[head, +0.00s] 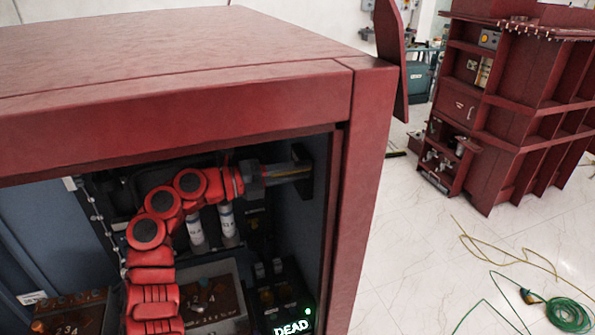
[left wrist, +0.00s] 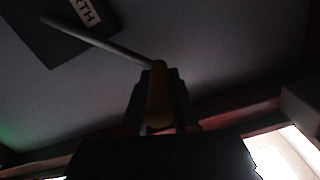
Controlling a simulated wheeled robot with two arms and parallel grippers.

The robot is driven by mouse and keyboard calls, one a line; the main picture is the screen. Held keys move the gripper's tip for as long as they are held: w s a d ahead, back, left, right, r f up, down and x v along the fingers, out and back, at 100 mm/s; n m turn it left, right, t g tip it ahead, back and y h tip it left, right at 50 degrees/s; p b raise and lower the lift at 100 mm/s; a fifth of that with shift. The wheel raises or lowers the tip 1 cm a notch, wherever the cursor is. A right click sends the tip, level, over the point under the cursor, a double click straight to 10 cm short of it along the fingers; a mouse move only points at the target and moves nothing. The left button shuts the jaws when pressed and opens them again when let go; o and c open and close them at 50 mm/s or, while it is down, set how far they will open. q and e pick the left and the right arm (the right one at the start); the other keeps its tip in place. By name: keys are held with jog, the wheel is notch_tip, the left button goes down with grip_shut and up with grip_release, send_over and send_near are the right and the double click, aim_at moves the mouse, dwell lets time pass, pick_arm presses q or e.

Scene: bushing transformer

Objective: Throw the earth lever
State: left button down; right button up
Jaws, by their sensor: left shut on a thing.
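The earth lever is a grey rod (left wrist: 105,42) with a yellow handle (left wrist: 158,95) in the left wrist view. It slants up left to a dark plate (left wrist: 68,38), whose label partly reads "RTH". My left gripper (head: 262,173) is shut on the yellow handle, inside the red cabinet near its right inner wall. In the head view, the lever (head: 290,171) shows as a short bar right of the gripper, and its handle is mostly hidden by the jaws. My right gripper is in neither view.
The red cabinet frame (head: 372,180) surrounds the opening, with a thick top beam (head: 190,115) just above my left arm. White cylinders (head: 227,220) and a green-lit "DEAD" indicator (head: 292,327) are below. Cables (head: 520,285) lie on the floor outside.

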pick_arm(q)
jog(key=shift+w+a+r+t, duration=0.15)
jog(key=shift+a+r+t, duration=0.05)
jog(key=shift+r, duration=0.15)
jog(key=shift+w+a+r+t, duration=0.15)
jog(key=shift+r+t, duration=0.05)
jog(key=shift+r, duration=0.15)
jog(key=c, duration=1)
grip_release()
jog(key=shift+r, duration=0.1)
jog(key=o, duration=0.3)
jog(key=shift+s+d, duration=0.1)
jog(key=shift+s, duration=0.1)
jog(key=shift+w+f, duration=0.25)
jog(key=shift+w, duration=0.05)
jog(key=shift+s+a+f+b, duration=0.1)
jog(key=shift+a+f+b, duration=0.15)
jog(key=shift+a+b, duration=0.3)
jog(key=b+v, duration=0.2)
jog(key=v, duration=0.3)
jog(key=b+v, duration=0.2)
jog(key=v, duration=0.3)
jog(key=b+v, duration=0.1)
jog(key=v, duration=0.5)
jog(key=shift+s+d+r+b, duration=0.1)
jog(key=shift+s+r+b, duration=0.15)
jog(key=shift+b, duration=0.15)
